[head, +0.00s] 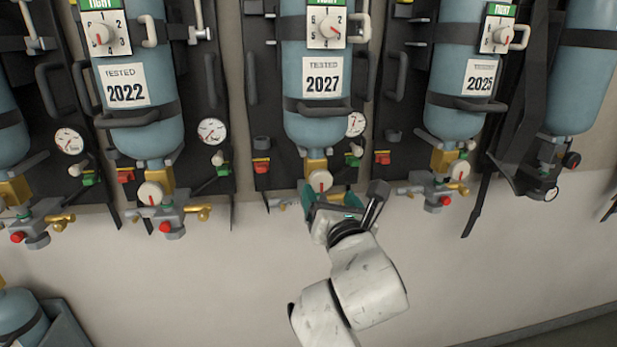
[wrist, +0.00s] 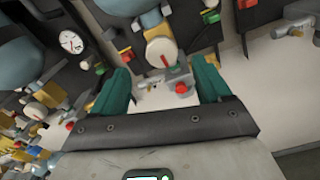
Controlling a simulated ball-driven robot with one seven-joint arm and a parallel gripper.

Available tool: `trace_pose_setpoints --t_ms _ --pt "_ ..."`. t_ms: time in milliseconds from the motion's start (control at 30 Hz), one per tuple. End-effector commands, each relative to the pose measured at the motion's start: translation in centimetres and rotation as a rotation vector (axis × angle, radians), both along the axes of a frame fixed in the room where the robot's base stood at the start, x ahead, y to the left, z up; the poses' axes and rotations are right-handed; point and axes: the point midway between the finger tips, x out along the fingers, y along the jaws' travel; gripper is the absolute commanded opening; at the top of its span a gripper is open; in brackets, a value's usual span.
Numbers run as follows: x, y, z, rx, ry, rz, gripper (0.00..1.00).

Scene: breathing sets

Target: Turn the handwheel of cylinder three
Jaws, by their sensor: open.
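The blue cylinder tagged 2027 (head: 308,118) hangs on the wall at the middle of the head view, third from the left among those seen. No cylinder number is clearly readable. Its round white handwheel (head: 320,181) with a red mark sits under the brass neck. My gripper (head: 328,203) is just below that handwheel and partly hides the valve fittings. In the wrist view the handwheel (wrist: 161,53) shows ahead of the two green fingers, a little beyond their tips. My gripper (wrist: 164,68) is open, with nothing held between the fingers.
The cylinder tagged 2022 (head: 145,135) hangs to the left and the one tagged 2025 (head: 455,122) to the right. Each has a similar low valve. A red knob (wrist: 182,88) lies between the fingers in the wrist view. The pale wall (head: 200,285) below is clear.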

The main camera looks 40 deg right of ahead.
Motion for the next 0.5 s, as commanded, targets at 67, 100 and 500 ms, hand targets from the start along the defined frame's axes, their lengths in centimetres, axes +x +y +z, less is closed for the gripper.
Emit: trace_pose_setpoints --t_ms 67,100,500 --pt "1.3 -0.9 0.2 0.002 0.001 -0.002 0.77" --pt "1.9 -1.3 0.2 0.001 0.001 -0.001 0.77" --pt "6.6 -4.5 0.0 0.004 0.001 0.001 0.77"
